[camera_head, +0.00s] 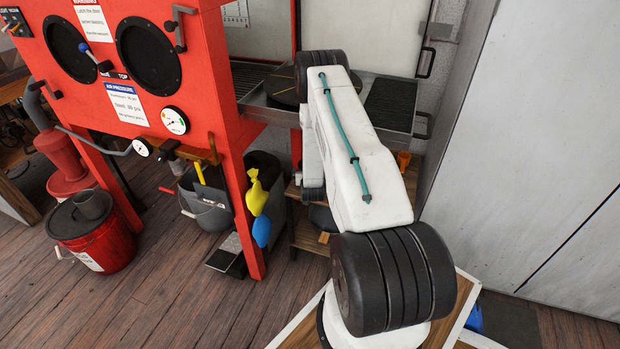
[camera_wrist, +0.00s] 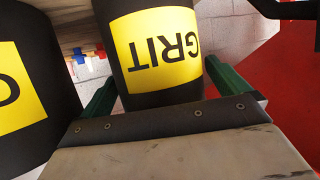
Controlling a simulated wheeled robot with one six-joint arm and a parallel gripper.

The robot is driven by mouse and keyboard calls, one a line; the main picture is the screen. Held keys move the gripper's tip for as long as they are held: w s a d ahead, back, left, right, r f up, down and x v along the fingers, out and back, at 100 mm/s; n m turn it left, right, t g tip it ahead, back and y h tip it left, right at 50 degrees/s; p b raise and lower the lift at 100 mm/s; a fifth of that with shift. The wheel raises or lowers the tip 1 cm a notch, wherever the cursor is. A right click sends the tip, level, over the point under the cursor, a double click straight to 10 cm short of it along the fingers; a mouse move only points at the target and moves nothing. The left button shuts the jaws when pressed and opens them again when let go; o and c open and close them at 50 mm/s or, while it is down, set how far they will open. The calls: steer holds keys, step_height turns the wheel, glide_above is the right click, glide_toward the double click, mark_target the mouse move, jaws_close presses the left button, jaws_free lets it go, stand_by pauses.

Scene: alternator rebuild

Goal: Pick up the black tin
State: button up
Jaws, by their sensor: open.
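A black tin (camera_wrist: 163,96) with a yellow label reading GRIT fills the middle of the wrist view, where the label appears upside down. My gripper (camera_wrist: 165,88) is open, with one green finger on each side of this tin. The fingers are close to its sides, but I cannot tell whether they touch it. A second black container (camera_wrist: 38,128) with a yellow label stands at the left of the wrist view, outside the left finger. In the head view my arm hides the gripper, and I cannot make out the tin there.
A red blasting cabinet (camera_head: 215,85) stands at the left in the head view, with a yellow and blue item (camera_head: 258,195) hanging on its leg. Grey bucket (camera_head: 208,208) and red bucket (camera_head: 95,240) stand below. A pale wall panel (camera_head: 545,150) bounds the right side.

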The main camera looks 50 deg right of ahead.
steer(key=shift+w+d+f, duration=0.15)
steer(key=shift+w+d, duration=0.2)
steer(key=c, duration=1.5)
steer(key=shift+c, duration=1.4)
